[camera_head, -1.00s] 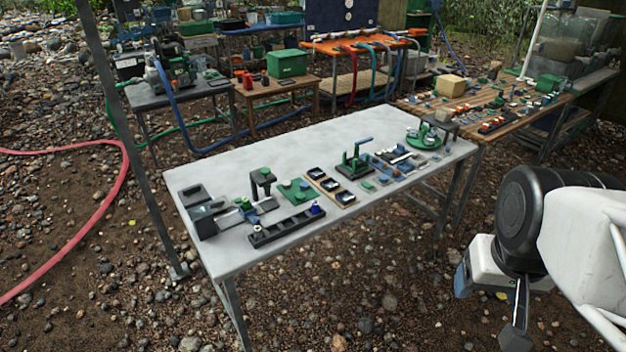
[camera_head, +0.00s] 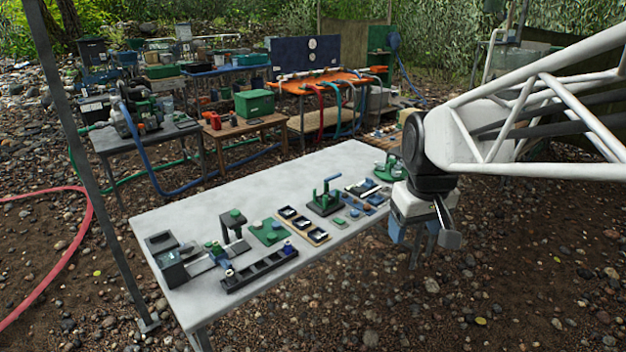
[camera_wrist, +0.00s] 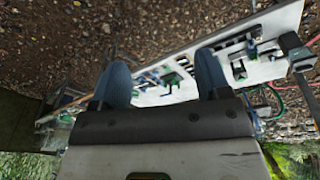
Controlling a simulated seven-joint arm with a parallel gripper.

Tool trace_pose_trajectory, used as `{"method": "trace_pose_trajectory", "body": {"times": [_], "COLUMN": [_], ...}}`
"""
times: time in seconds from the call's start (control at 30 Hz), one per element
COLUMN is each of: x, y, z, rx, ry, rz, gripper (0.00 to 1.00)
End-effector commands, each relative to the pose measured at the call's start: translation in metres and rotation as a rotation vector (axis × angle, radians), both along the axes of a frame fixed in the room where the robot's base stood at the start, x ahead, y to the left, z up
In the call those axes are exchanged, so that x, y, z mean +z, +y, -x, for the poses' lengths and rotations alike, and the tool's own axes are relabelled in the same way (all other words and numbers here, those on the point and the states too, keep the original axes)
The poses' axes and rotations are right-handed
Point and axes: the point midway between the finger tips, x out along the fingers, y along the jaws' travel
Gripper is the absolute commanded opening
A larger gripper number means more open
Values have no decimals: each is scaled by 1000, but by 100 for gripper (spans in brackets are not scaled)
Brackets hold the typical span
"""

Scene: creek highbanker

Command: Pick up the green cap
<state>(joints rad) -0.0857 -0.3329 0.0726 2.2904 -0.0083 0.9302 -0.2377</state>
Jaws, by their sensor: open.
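Several small green pieces sit on the long grey-white table (camera_head: 180,215). A round green piece (camera_head: 234,213) tops a small black stand, and another small green piece (camera_head: 219,249) lies near the table's left end. They are too small for me to tell which is the green cap. My gripper (camera_head: 405,236) hangs off the table's front right side, clear of these pieces. In the wrist view my gripper's two blue fingers (camera_wrist: 160,62) are apart and empty, with the tabletop (camera_wrist: 285,20) beyond them.
A grey post (camera_head: 85,170) stands at the left.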

Motion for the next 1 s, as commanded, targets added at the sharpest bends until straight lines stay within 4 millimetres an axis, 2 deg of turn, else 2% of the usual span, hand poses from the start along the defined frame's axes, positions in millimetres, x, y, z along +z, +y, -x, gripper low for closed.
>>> {"method": "trace_pose_trajectory", "body": {"times": [0.1, 0.57, 1.0], "x": [-1, -13, -45], "y": [10, 54, 107], "z": [-28, -130, -223], "rx": [53, 258, 455], "ry": [10, 37, 63], "rz": [7, 34, 56], "gripper": [70, 70, 70]}}
